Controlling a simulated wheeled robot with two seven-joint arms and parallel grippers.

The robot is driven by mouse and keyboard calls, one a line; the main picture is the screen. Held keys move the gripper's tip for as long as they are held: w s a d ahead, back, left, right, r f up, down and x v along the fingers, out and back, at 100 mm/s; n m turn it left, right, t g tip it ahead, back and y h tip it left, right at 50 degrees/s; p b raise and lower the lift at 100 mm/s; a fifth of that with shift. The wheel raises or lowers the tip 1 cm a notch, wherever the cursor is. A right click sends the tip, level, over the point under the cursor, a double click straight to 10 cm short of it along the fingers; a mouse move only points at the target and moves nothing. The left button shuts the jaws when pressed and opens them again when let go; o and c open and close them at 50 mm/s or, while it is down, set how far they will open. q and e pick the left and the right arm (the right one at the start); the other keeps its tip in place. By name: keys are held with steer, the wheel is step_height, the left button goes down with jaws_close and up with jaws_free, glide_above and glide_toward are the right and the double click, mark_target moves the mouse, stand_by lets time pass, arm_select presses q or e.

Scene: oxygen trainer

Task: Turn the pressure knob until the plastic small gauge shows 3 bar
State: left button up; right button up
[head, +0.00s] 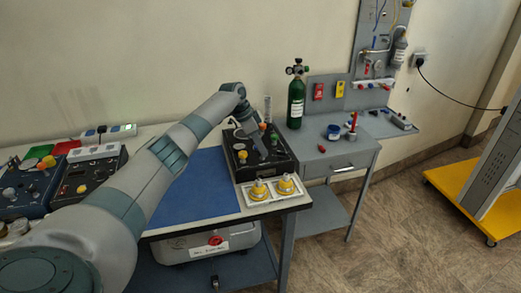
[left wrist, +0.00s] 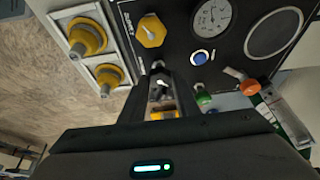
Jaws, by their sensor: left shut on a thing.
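The black trainer box (head: 278,168) stands at the right end of the bench, under my left gripper (head: 256,150). The left wrist view shows its panel close up. A small white-faced gauge (left wrist: 212,17) sits at the top; its reading is too small to make out. My left gripper (left wrist: 160,88) is shut on a small dark knob (left wrist: 159,84) with a light mark, largely hidden between the fingers. A yellow knob (left wrist: 151,31) and a blue button (left wrist: 200,57) are beside the fingers, apart from them. My right gripper is not in view.
A green knob (left wrist: 204,98) and an orange knob (left wrist: 250,87) are close to the fingers' right. Two yellow fittings (head: 259,189) sit on a pale plate at the front edge. A blue mat (head: 200,190) is bare. A green cylinder (head: 296,100) stands behind right.

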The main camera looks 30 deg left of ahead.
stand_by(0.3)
arm_select(q)
steer(key=o, duration=1)
steer(key=shift+o, duration=0.2)
steer(key=shift+r, duration=0.15)
steer(key=b+v, duration=0.4)
steer(key=v, duration=1.3)
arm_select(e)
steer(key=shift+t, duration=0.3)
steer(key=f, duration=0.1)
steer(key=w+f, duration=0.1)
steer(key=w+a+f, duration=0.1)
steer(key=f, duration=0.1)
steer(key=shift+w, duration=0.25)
arm_select(q)
steer(key=shift+r, duration=0.1)
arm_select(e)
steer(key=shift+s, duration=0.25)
